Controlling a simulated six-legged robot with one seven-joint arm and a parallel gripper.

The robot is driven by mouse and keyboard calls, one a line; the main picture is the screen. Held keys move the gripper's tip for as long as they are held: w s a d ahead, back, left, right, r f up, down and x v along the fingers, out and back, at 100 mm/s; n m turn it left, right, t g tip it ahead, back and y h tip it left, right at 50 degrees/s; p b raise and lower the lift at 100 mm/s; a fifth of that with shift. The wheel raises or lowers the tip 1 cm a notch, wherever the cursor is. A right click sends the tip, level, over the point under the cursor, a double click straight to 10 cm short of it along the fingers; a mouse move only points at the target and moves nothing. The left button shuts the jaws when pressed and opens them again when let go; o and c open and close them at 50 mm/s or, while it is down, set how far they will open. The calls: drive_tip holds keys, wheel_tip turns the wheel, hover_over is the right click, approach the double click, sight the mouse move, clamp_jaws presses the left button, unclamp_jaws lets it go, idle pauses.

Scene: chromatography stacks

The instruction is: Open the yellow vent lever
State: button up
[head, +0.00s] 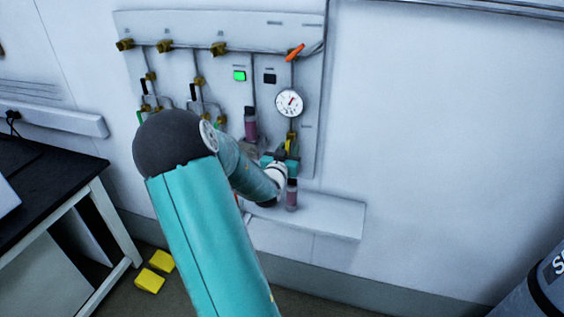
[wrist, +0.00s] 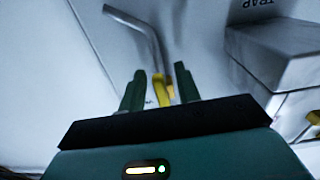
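The yellow vent lever (wrist: 161,90) stands between the two dark green fingers of my gripper (wrist: 160,68) in the wrist view. The fingers are apart, with a gap visible on each side of the lever, so my gripper is open around it and not clamped. A bent grey pipe (wrist: 146,28) rises behind the lever. In the head view a yellow lever (head: 291,141) shows on the wall panel below the round gauge, just above my gripper (head: 281,158). My arm hides part of the panel there.
The panel (head: 230,30) carries brass valves, an orange handle (head: 294,53) and a white gauge (head: 289,103). A shelf (head: 335,215) juts out below; a dark bench (head: 40,190) is at left.

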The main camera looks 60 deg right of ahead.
drive_tip(key=s+a, duration=0.2)
drive_tip(key=a, duration=1)
drive_tip(key=shift+a, duration=0.35)
drive_tip(key=w+a+n+t+y, duration=0.3)
drive_tip(key=w+a+t+y, duration=0.25)
drive_tip(key=w+a, duration=0.55)
drive_tip(key=w+a+r+n+t+y, duration=0.1)
drive_tip(key=w+a+n+y, duration=0.1)
drive_tip(key=w+a+y, duration=0.3)
drive_tip(key=w+a+r+n+t+y, duration=0.1)
drive_tip(key=a+r+n+y, duration=0.1)
drive_tip(key=a, duration=0.6)
drive_tip(key=s+a+r+n+g+y, duration=0.1)
drive_tip(key=s+a+r+n+y, duration=0.1)
drive_tip(key=a, duration=0.4)
drive_tip(key=s+a+r+n+y, duration=0.1)
drive_tip(key=a+r+n+y, duration=0.15)
drive_tip(key=a, duration=0.45)
drive_tip(key=s+a+r+n+g, duration=0.1)
drive_tip(key=s+a+n+g, duration=0.1)
drive_tip(key=s+a, duration=0.2)
drive_tip(key=s+a+r+n+g, duration=0.1)
drive_tip(key=s+a+n, duration=0.1)
drive_tip(key=s+a, duration=0.2)
drive_tip(key=s, duration=0.3)
drive_tip(key=shift+s+r+g+y, duration=0.3)
drive_tip(key=shift+s+g+y, duration=0.05)
drive_tip(key=shift+y, duration=0.05)
